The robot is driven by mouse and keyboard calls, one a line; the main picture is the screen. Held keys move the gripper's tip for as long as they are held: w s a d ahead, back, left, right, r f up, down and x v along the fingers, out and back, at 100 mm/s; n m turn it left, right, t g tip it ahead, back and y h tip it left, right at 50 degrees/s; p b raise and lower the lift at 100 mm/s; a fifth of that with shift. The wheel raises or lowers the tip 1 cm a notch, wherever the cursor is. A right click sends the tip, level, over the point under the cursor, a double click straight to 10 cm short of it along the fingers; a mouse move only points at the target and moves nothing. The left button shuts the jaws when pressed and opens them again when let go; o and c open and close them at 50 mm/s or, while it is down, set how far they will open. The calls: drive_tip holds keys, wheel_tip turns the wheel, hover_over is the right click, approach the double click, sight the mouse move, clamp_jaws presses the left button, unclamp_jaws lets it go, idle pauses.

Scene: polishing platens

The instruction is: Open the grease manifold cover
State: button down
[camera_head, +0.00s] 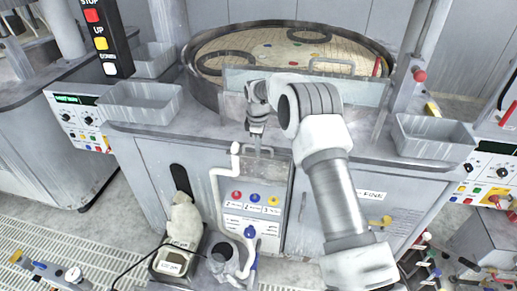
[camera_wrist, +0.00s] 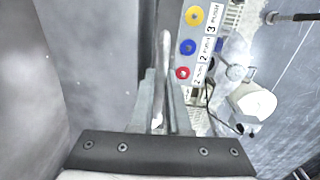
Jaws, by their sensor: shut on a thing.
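A pale grey manifold box with red, blue and yellow push buttons (camera_head: 256,198) is on the front of the middle machine, below the worktop. A flat grey panel (camera_head: 274,172), seemingly its cover, is at the box's top. My gripper (camera_head: 256,134) points down at the panel's upper edge and is shut on a thin bar handle. In the wrist view the handle (camera_wrist: 163,60) runs between the two fingers (camera_wrist: 163,95). The buttons (camera_wrist: 188,46) show to the right of the fingers there. The handle's attachment to the panel is partly hidden by my gripper.
A round platen (camera_head: 290,45) with rings lies behind a clear guard (camera_head: 345,90). Grey trays (camera_head: 140,103) (camera_head: 433,138) sit on the worktop at left and right. A white pipe (camera_head: 216,190) and a cream bottle (camera_head: 184,218) stand close left of the box.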

idle(0.3)
drive_tip(key=c, duration=0.9)
unclamp_jaws()
drive_tip(key=shift+r, duration=0.1)
